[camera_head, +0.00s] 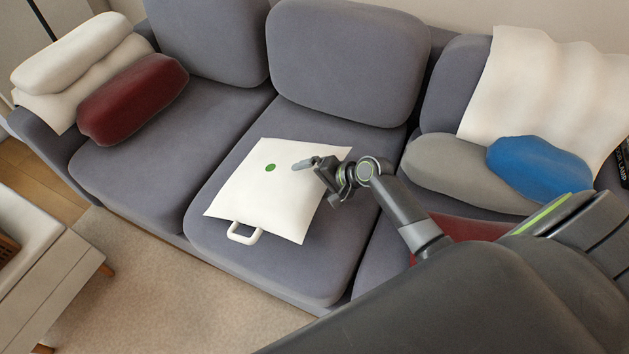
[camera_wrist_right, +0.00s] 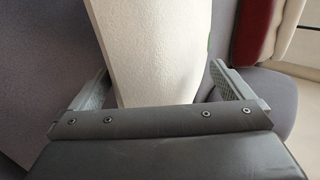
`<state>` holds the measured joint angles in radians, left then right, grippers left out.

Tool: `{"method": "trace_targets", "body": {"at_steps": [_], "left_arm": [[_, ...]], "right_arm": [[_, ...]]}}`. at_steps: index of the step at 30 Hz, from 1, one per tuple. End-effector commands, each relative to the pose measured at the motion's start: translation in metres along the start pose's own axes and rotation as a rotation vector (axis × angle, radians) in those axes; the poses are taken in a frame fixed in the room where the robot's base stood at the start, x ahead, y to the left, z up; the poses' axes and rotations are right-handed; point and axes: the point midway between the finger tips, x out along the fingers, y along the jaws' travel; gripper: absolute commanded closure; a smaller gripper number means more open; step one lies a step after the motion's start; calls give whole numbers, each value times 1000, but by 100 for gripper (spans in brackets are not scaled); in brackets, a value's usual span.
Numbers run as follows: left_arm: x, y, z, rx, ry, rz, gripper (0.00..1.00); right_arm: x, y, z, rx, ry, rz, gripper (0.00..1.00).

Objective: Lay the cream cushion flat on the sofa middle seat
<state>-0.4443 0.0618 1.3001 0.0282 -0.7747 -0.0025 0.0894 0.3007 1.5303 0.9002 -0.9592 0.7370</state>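The cream cushion (camera_head: 250,190) is a square with a green dot and a white handle (camera_head: 243,234) on its front edge. It lies on the sofa middle seat (camera_head: 225,243) and looks flat. My right gripper (camera_head: 318,174) is over the cushion's right part. In the right wrist view the right gripper's fingers (camera_wrist_right: 161,85) are spread wide, with the cream cushion (camera_wrist_right: 160,50) showing between and beyond them. I see a gap beside each finger. Whether the gripper touches the cushion I cannot tell. My left gripper is not in view.
The left seat (camera_head: 160,170) holds a dark red cushion (camera_head: 133,98) and white cushions (camera_head: 75,52) by the armrest. The right seat has a grey cushion (camera_head: 450,170), a blue cushion (camera_head: 540,168), a cream throw (camera_head: 545,85) and a partly hidden red item (camera_head: 465,226).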

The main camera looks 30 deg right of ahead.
Motion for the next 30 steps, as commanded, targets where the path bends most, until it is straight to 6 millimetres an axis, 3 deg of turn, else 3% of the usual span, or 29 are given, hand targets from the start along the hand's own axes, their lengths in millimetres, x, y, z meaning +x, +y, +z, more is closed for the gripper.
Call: {"method": "trace_targets", "body": {"at_steps": [5,10,23,30], "left_arm": [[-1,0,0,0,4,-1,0],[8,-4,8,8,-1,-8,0],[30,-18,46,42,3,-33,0],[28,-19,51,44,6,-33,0]], "right_arm": [[-4,1,0,0,0,3,0],[-24,0,-1,-1,1,4,0],[-119,0,0,-5,1,5,0],[-159,1,0,-2,1,4,0]]}}
